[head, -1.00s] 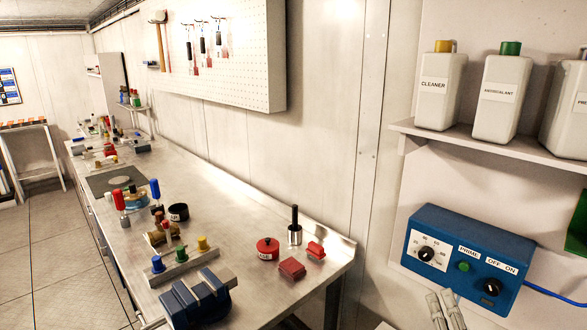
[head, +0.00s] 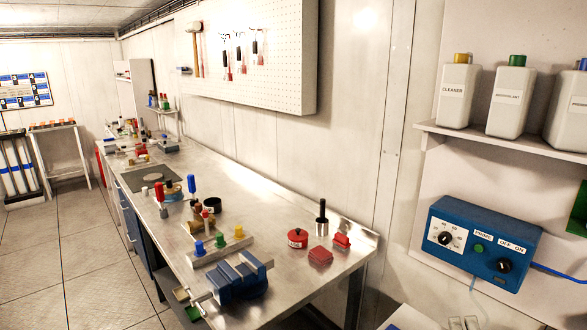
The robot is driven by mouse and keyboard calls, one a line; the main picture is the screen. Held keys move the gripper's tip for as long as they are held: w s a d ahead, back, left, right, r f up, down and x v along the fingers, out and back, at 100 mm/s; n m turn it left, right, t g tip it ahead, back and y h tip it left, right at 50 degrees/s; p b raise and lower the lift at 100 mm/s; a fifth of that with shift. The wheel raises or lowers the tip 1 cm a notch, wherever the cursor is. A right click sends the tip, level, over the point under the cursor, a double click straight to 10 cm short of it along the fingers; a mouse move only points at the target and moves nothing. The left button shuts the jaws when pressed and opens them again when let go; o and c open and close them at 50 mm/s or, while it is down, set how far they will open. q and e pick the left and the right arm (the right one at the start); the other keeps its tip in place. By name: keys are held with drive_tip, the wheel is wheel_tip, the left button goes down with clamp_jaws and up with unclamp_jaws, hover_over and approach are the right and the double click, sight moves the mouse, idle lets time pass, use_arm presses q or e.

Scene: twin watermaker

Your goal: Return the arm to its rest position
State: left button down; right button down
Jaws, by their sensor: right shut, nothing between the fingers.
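My right gripper (head: 463,322) shows only as two pale grey fingertips at the bottom edge, below the blue control box. It is shut with nothing between its fingertips and apart from the box. The rest of the right arm is out of frame. My left gripper is not in view.
A steel workbench (head: 270,217) runs along the wall, holding a blue vise (head: 238,277), a red round part (head: 298,238) and several small parts. White bottles, including CLEANER (head: 457,92), stand on a shelf (head: 500,142) above the box. The floor (head: 85,270) at left is clear.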

drive_tip(key=s+a+f+m+g, duration=0.1)
drive_tip(key=s+f+m+g, duration=0.75)
drive_tip(key=f+m, duration=0.35)
drive_tip(key=s+a+f+m+g+y, duration=0.2)
drive_tip(key=s+a+f+g, duration=0.25)
drive_tip(key=s, duration=0.35)
drive_tip(key=s+a+f+m+g+y, duration=0.2)
drive_tip(key=s+a+f+m+g, duration=0.1)
drive_tip(key=s+a+f, duration=0.3)
wheel_tip(320, 180, down, 25)
drive_tip(key=s, duration=0.3)
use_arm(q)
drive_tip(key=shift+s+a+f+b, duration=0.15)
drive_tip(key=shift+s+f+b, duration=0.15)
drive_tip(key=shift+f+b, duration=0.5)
use_arm(e)
drive_tip(key=s+d+f+g, duration=0.2)
drive_tip(key=s+f, duration=1.4)
drive_tip(key=f, duration=0.1)
drive_tip(key=shift+s+d+n, duration=0.2)
drive_tip(key=shift+d+n, duration=0.2)
